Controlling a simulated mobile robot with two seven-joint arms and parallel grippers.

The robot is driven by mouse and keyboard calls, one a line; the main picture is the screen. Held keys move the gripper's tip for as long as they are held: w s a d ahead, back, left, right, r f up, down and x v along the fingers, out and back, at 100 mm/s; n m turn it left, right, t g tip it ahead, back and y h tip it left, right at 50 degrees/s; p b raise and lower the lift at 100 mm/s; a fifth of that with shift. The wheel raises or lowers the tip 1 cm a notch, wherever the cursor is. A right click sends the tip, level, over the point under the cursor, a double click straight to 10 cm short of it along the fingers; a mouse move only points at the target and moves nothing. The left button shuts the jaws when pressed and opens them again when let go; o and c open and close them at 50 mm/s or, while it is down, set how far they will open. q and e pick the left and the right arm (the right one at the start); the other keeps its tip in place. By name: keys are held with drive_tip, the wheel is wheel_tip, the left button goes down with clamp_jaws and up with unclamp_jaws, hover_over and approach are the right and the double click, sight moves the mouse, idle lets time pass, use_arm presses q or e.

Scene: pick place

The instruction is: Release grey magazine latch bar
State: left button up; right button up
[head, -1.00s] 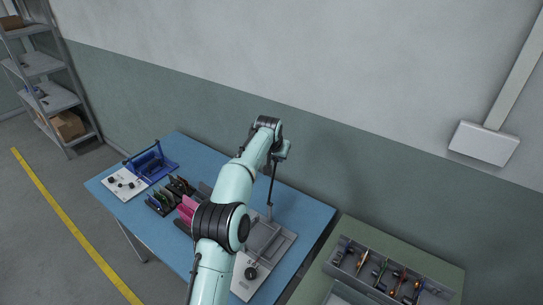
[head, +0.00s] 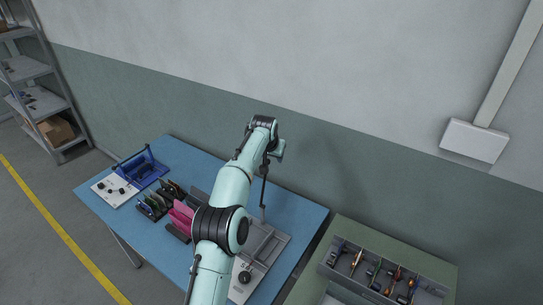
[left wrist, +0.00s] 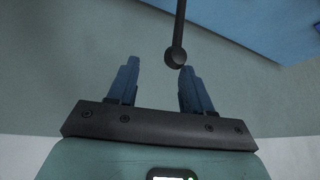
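A grey fixture (head: 272,244) stands on the blue table, partly hidden behind my left arm. A thin dark bar (head: 264,190) rises steeply from its back to my left wrist; it appears to be the latch bar. In the left wrist view, a dark rod (left wrist: 179,25) ends in a round knob (left wrist: 176,57). The knob lies at the gap between the fingertips, nearer the right finger. My left gripper (left wrist: 160,68) is open, with its fingers apart on either side. In the head view my left gripper (head: 275,152) is small and its fingers are unclear. My right gripper is not seen.
On the blue table (head: 300,213) are a blue carrier (head: 141,169), a white plate (head: 113,190), and a dark rack with pink and grey boards. A compartmented grey bin (head: 380,275) stands on a green table to the right. A wall is close behind.

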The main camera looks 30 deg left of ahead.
use_arm(q)
drive_tip(key=shift+s+a+r, duration=0.1)
drive_tip(key=shift+s+r, duration=0.35)
drive_tip(key=shift+s, duration=0.05)
drive_tip(key=v, duration=1.2)
drive_tip(key=shift+w+d+r, duration=0.2)
drive_tip(key=shift+w+d, duration=0.05)
drive_tip(key=shift+w, duration=0.05)
